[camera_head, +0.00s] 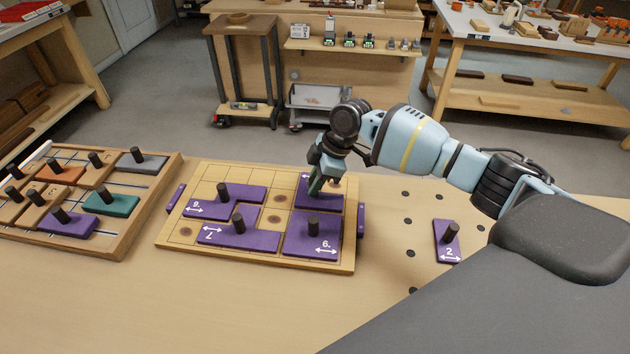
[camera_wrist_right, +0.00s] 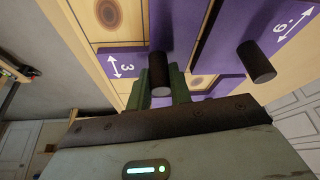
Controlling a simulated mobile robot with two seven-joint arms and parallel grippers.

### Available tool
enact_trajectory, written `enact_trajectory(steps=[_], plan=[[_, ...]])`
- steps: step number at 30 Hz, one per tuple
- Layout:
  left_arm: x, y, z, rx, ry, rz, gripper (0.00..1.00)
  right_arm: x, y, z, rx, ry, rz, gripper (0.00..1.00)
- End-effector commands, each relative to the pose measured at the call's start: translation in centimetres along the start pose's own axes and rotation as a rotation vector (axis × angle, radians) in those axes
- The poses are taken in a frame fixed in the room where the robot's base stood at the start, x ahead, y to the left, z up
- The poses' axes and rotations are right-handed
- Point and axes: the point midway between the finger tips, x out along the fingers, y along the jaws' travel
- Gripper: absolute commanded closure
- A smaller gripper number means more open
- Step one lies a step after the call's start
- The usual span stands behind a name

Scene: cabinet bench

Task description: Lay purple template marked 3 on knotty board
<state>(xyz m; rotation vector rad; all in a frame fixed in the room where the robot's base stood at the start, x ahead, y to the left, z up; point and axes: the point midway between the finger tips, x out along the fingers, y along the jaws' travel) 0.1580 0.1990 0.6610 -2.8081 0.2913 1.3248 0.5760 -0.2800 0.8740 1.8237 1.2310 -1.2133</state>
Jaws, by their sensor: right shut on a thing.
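The purple template marked 3 (camera_head: 331,202) is at the back right corner of the knotty board (camera_head: 176,240). Its label and dark knob (camera_wrist_right: 158,72) show in the wrist view. My right gripper (camera_head: 318,186) is shut on that knob, with one finger on each side. The template looks level and over the board; whether it rests fully flat I cannot tell. My arm hides part of it in the head view. Purple templates marked 9 (camera_head: 217,201), 7 (camera_head: 255,239) and 6 (camera_head: 302,240) lie on the board around it. My left gripper is out of view.
A purple template marked 2 (camera_head: 446,241) lies on the bench right of the board, near several dark holes. A wooden rack (camera_head: 130,224) with coloured knobbed pieces stands at left. Purple side pieces (camera_head: 360,220) flank the board. The bench front is clear.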

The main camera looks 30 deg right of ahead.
Motion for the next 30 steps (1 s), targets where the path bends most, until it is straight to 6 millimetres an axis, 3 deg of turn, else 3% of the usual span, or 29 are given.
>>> enact_trajectory(steps=[18, 19, 24, 30], plan=[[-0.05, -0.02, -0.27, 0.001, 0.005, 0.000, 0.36, 0.07, 0.00, 0.03, 0.000, 0.000, 0.000, 1.00], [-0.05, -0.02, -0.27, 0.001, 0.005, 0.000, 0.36, 0.07, 0.00, 0.03, 0.000, 0.000, 0.000, 0.78], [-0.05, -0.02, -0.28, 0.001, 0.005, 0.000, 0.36, 0.07, 0.00, 0.02, 0.000, 0.000, 0.000, 0.56], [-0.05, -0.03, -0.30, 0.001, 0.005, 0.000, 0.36, 0.07, 0.00, 0.02, 0.000, 0.000, 0.000, 0.54]])
